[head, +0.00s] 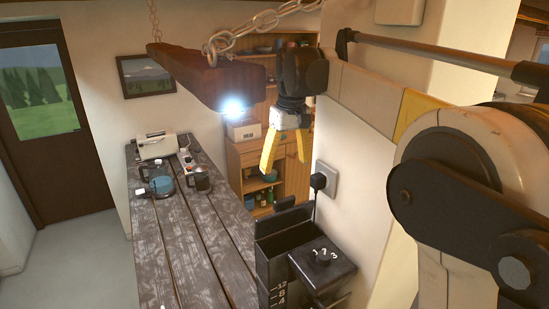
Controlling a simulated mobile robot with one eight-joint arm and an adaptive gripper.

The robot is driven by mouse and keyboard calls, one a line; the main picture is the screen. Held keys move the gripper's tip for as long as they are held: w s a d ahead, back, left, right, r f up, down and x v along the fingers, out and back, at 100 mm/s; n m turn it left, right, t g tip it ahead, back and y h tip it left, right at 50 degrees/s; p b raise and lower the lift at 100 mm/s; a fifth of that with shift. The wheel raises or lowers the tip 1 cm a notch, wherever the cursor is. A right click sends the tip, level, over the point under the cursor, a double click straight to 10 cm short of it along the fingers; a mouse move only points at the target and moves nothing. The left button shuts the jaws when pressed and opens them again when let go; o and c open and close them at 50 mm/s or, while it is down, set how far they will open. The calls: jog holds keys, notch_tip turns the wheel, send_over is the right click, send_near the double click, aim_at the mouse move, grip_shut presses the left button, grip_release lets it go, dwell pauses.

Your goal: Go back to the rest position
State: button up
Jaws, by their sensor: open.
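My gripper (286,156) hangs at the end of my arm in the head view, right of the picture's middle. Its two yellow fingers point down and stand apart, with nothing between them. It is in the air above and behind a black appliance (290,262), apart from it. My arm reaches in from the right side. No separate object of the task shows.
A wooden table (199,250) holds a glass kettle (160,183), a dark mug (200,179) and a white appliance (157,146). A thick wooden beam (195,75) with a lit lamp hangs on chains left of my gripper. A wooden shelf (295,180) stands behind.

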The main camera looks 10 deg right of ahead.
jog(key=s+d+f+m+t, duration=0.1)
jog(key=s+d+m+t, duration=0.15)
jog(key=s, duration=1.25)
jog(key=s+f+t, duration=0.3)
jog(key=s+f, duration=0.8)
jog(key=s, duration=0.3)
notch_tip(320, 180, down, 34)
jog(key=m+b, duration=0.1)
jog(key=b, duration=3.2)
jog(key=shift+d, duration=0.2)
